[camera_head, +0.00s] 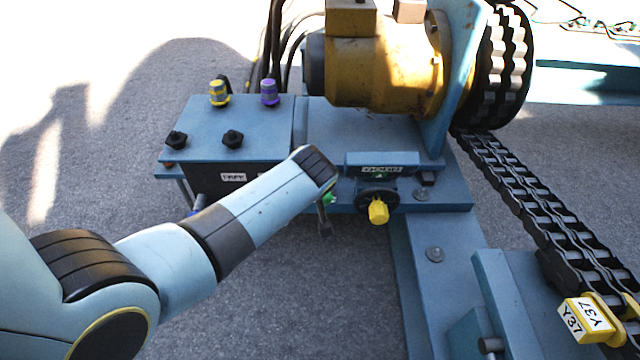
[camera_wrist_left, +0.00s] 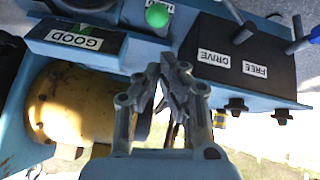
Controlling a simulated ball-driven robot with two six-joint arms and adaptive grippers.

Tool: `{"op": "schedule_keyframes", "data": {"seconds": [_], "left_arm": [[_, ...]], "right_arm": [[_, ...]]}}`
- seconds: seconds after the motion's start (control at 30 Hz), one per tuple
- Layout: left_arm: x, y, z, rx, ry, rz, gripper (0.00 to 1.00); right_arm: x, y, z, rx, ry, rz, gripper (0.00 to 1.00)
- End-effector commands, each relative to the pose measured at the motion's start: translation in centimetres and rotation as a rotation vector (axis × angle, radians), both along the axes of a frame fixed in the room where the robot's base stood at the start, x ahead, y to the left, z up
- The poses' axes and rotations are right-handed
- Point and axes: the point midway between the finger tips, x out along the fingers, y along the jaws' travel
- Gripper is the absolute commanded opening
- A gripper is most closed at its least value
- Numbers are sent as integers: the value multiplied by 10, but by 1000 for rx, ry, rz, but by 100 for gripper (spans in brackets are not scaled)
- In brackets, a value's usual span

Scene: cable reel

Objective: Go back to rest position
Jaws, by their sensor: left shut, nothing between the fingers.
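My left arm comes in from the left in the head view. Its gripper (camera_head: 325,226) hangs in front of the blue machine, beside the green button (camera_head: 330,198), which it partly hides. In the left wrist view the gripper (camera_wrist_left: 174,62) has its fingertips together with nothing between them. The green button (camera_wrist_left: 157,16) shows just beyond the tips there, apart from them in the picture; the exact gap is hard to tell. My right gripper is in neither view.
A control box (camera_head: 220,130) with several knobs stands behind my left arm. A yellow motor (camera_head: 383,75), yellow knob (camera_head: 378,211) and sprocket (camera_head: 502,70) with a chain (camera_head: 530,205) lie right of it. Bare grey floor (camera_head: 330,300) lies in front of the box.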

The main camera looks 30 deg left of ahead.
Motion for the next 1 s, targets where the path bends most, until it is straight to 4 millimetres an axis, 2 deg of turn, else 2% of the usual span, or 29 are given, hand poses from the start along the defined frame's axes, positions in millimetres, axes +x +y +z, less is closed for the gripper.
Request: {"op": "schedule_keyframes", "data": {"seconds": [0.53, 0.63, 0.67, 0.77, 0.87, 0.9, 0.97, 1.0], "left_arm": [[-1, 0, -1, 0, 2, 0, 0], [-15, 2, -9, 3, 23, 0, 0], [-24, 4, -15, 5, 38, 0, 0], [-69, 11, -46, 12, 118, 2, 0], [-138, 17, -89, 1, 232, -12, 0], [-167, 18, -106, -4, 279, -28, 0], [-213, 21, -129, -10, 349, -65, 0], [-244, 22, -143, -15, 394, -97, 0]], "right_arm": [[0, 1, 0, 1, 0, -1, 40], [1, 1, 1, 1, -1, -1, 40], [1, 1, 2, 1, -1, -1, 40], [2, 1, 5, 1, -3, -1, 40], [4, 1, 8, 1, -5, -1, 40], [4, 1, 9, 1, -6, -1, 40], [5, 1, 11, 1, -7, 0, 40], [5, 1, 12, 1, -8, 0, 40]]}}
